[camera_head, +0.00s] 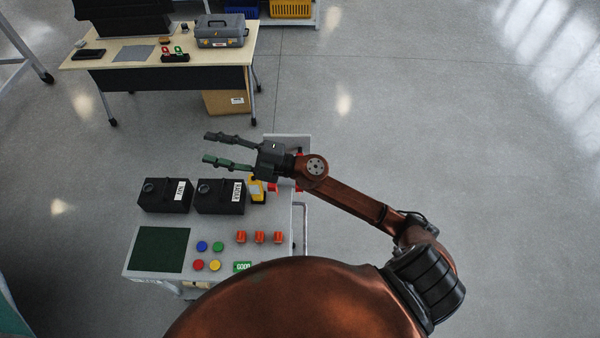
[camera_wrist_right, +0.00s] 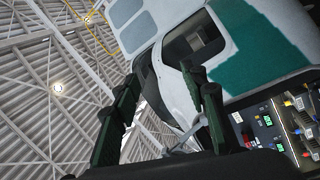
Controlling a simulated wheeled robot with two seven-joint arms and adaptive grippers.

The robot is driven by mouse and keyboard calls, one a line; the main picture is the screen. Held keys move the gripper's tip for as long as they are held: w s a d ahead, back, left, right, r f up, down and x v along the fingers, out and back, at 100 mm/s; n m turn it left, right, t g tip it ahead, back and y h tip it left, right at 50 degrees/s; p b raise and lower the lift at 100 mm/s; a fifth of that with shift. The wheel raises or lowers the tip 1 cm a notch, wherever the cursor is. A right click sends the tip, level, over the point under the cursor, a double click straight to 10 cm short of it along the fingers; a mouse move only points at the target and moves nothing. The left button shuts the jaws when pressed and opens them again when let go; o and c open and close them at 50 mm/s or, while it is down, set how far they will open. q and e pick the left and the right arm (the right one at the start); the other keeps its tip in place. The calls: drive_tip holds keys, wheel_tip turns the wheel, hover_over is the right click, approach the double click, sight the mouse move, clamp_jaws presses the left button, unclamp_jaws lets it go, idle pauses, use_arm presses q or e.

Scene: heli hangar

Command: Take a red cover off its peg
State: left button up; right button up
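Three red-orange covers stand in a row on the white cart: a left one (camera_head: 241,237), a middle one (camera_head: 259,237) and a right one (camera_head: 278,237). Any pegs under them are hidden. My right gripper (camera_head: 207,148) is open and empty, pointing left above the far side of the cart, well away from the covers. In the right wrist view its two fingers (camera_wrist_right: 160,82) are spread apart with nothing between them. My left gripper is not in view.
On the cart (camera_head: 205,222) are two black boxes (camera_head: 219,197), a yellow device (camera_head: 257,190), a dark green mat (camera_head: 159,249) and coloured round buttons (camera_head: 202,246). More red parts show beside my right wrist. A desk (camera_head: 160,57) with a grey toolbox (camera_head: 221,31) stands behind.

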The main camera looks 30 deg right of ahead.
drive_tip(key=s+a+f+n+g, duration=0.2)
drive_tip(key=a+f+n+g, duration=0.2)
drive_tip(key=n+g, duration=0.1)
drive_tip(key=d+f+n+g+h, duration=0.3)
drive_tip(key=d+f+g+h, duration=0.35)
drive_tip(key=f, duration=0.65)
drive_tip(key=d+h, duration=0.3)
drive_tip(key=d, duration=0.4)
drive_tip(key=d+f+m+h, duration=0.1)
drive_tip(key=d+h, duration=0.2)
drive_tip(key=d, duration=0.4)
drive_tip(key=d+m+g+h, duration=0.1)
drive_tip(key=d+h, duration=0.2)
drive_tip(key=d, duration=0.4)
drive_tip(key=shift+w+d+f+h, duration=0.2)
drive_tip(key=shift+w+d+h, duration=0.05)
drive_tip(key=shift+w+d, duration=0.1)
drive_tip(key=shift+d+f, duration=0.2)
drive_tip(key=shift+d, duration=0.05)
drive_tip(key=shift+f+p, duration=0.45)
drive_tip(key=shift+f, duration=0.5)
drive_tip(key=f+p, duration=0.2)
drive_tip(key=f, duration=0.2)
drive_tip(key=shift+a+f, duration=0.1)
drive_tip(key=shift+a, duration=0.1)
drive_tip(key=shift+f, duration=0.6)
drive_tip(key=shift+c, duration=0.7)
